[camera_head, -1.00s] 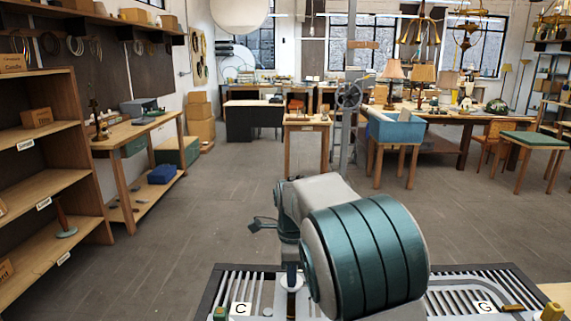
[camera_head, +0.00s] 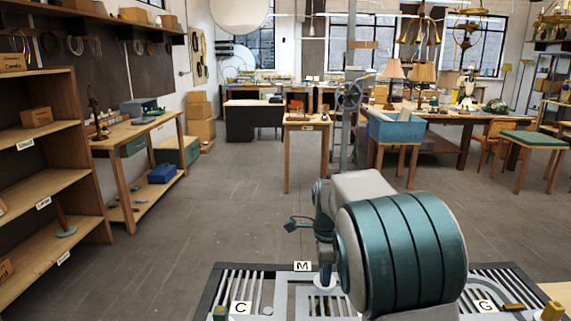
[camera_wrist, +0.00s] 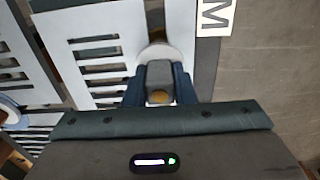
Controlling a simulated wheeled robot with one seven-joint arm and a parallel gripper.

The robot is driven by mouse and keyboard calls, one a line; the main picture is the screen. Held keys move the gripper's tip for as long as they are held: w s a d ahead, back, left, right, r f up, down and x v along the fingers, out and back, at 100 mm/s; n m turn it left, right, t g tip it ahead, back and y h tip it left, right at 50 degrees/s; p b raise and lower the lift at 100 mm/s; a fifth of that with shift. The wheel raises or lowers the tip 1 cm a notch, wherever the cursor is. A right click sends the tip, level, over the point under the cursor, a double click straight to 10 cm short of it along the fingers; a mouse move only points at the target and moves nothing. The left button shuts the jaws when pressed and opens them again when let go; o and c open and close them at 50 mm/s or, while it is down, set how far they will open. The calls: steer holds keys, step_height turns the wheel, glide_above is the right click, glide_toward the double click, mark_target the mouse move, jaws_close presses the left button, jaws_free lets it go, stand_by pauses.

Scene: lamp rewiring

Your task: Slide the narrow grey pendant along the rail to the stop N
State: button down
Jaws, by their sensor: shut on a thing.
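The narrow grey pendant shows in the wrist view as a small grey block (camera_wrist: 159,73) with a brownish round spot. My gripper (camera_wrist: 160,84) is shut on it, one dark finger on each side. A pale round disc (camera_wrist: 155,53) lies just beyond the block, over a slot in the light grey slotted rail board (camera_wrist: 110,18). In the head view my gripper (camera_head: 325,270) points down at the board, close by the label M (camera_head: 302,266). My arm hides much of the board there. The label N cannot be seen in either view.
Label C (camera_head: 240,308) is on the board's left and label G (camera_head: 486,306) on its right.

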steer(key=shift+s+d, duration=0.1)
steer(key=shift+d, duration=2.85)
steer(key=c, duration=1.1)
jaws_free()
step_height(320, 180, up, 14)
steer(key=shift+f, duration=0.1)
